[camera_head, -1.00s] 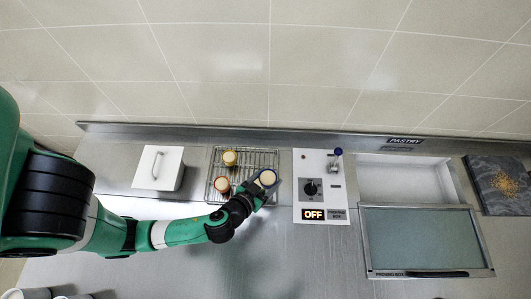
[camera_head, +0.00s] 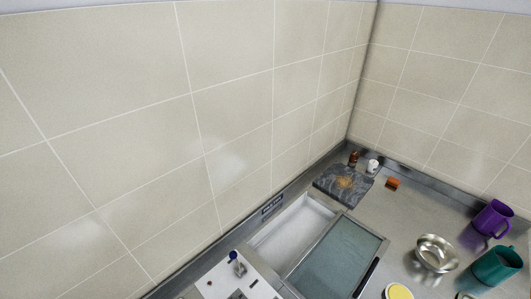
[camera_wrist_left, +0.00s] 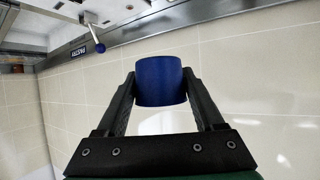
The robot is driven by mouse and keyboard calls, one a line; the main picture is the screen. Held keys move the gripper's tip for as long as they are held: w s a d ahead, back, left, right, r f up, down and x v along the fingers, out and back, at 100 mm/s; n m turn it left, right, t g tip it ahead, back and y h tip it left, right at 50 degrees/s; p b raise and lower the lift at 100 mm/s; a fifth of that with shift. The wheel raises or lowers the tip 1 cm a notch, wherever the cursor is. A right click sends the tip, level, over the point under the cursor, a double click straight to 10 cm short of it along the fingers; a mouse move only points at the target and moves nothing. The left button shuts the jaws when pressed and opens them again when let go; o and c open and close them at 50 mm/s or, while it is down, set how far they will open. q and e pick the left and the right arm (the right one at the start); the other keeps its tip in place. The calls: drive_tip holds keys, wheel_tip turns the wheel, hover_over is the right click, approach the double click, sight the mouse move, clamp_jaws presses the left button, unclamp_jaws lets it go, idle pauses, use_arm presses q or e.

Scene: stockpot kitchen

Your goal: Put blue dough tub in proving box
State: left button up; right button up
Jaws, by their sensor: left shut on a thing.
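The blue dough tub (camera_wrist_left: 160,88) is held between the two dark fingers of my left gripper (camera_wrist_left: 160,76) in the left wrist view. The tiled wall is behind it. Its contents are not visible from this angle. The proving box (camera_head: 262,243) is at the lower middle of the head view. Its white inside shows at the back, and its glass lid (camera_head: 335,256) lies over the front part. Neither gripper shows in the head view now.
A white control panel (camera_head: 216,289) with a blue-knobbed lever (camera_head: 233,257) stands left of the box. A dark floured slab (camera_head: 342,184) lies beyond it.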

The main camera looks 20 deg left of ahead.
use_arm(q)
drive_tip(key=w+d+r+m+t+h+p, duration=0.2)
drive_tip(key=w+d+r+m+h+p, duration=0.2)
drive_tip(key=d+r+m+h, duration=0.3)
wheel_tip(320, 180, up, 3)
drive_tip(key=shift+w+d+r+m+t+h, duration=0.2)
drive_tip(key=shift+w+d+m+t+h, duration=0.15)
drive_tip(key=shift+d, duration=0.55)
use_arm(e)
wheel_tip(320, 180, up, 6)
use_arm(q)
drive_tip(key=shift+f, duration=0.1)
